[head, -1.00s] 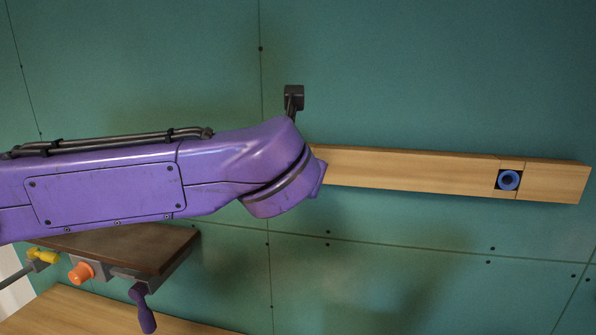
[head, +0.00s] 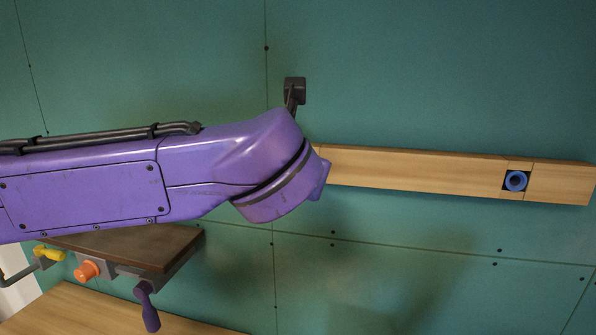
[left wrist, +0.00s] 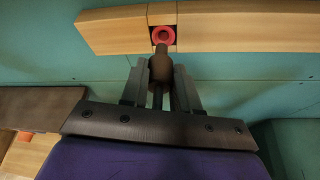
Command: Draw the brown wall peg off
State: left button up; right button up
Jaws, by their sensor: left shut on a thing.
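In the left wrist view, my left gripper (left wrist: 161,76) is shut on the brown wall peg (left wrist: 160,66), with a finger on each side of its rounded head. The peg's narrower end points at the red ring socket (left wrist: 164,35) in the wooden rail and overlaps the ring's lower edge. I cannot tell whether the tip is still inside it. In the head view, my purple left arm hides the gripper, the peg and the red socket. My right gripper is in neither view.
The pale wooden rail (head: 420,170) runs along the green wall, with an empty blue ring socket (head: 515,181) near its right end. A dark wall fixture (head: 294,90) sits above my arm. A brown-topped vise (head: 140,245) stands below, over a wooden bench (head: 90,312).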

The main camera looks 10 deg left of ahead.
pick_arm(q)
jog(key=shift+r+p, duration=2.15)
jog(key=shift+r, duration=1.15)
